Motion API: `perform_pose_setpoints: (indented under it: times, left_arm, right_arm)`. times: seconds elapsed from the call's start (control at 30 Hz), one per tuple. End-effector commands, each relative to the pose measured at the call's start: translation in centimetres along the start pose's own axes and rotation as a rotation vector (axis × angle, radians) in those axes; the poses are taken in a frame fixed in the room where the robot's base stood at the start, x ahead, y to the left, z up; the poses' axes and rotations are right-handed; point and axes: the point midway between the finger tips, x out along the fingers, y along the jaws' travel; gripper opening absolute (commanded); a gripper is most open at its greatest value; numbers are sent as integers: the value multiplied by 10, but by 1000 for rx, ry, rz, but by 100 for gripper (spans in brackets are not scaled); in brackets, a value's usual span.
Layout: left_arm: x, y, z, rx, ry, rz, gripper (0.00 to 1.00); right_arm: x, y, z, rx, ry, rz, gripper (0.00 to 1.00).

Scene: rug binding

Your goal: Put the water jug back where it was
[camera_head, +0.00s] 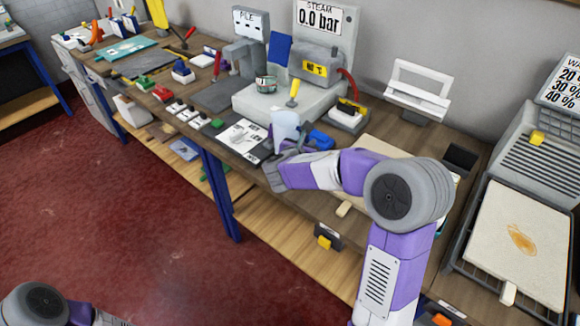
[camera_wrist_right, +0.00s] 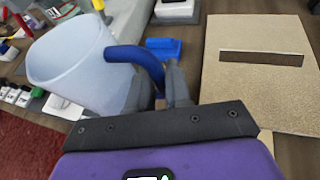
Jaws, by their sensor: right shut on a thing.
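The water jug (camera_head: 286,128) is a pale translucent cup with a blue handle, above the workbench near its front edge. In the right wrist view the jug (camera_wrist_right: 72,65) fills the upper left, tilted, with its blue handle (camera_wrist_right: 137,60) between my fingers. My right gripper (camera_wrist_right: 165,90) is shut on that handle. In the head view my right gripper (camera_head: 283,150) is partly hidden by its own wrist. I cannot tell whether the jug's base touches the bench. At the bottom left, part of my left arm shows, but its gripper is out of view.
A small blue block (camera_head: 320,140) lies just right of the jug. The steam unit (camera_head: 262,103) stands behind it, with a printed sheet (camera_head: 243,138) to its left. A beige board (camera_wrist_right: 255,100) lies right of the gripper. A rug sample (camera_head: 518,240) rests on the rack at right.

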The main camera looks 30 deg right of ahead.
Motion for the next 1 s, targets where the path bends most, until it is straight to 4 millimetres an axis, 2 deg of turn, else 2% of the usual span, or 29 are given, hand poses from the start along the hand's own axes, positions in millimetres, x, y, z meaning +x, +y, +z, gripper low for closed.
perform_pose_setpoints:
  times: [0.03,0.1,0.3,0.57,0.8,1.0]
  left_arm:
    - [-2,1,0,0,0,0,0]
    - [0,0,0,0,0,0,0]
    - [12,-4,0,0,0,0,0]
    - [17,-6,-1,0,0,0,0]
    - [29,-11,-1,0,0,0,0]
    - [29,-11,-1,0,0,0,0]
  right_arm:
    - [3,-3,7,11,-1,-12,0]
    - [8,-6,4,14,2,-23,0]
    - [21,-8,-26,13,4,-26,0]
    - [28,-9,-44,15,2,-24,0]
    - [42,-10,-79,14,3,-24,0]
    - [43,-10,-82,16,2,-23,0]
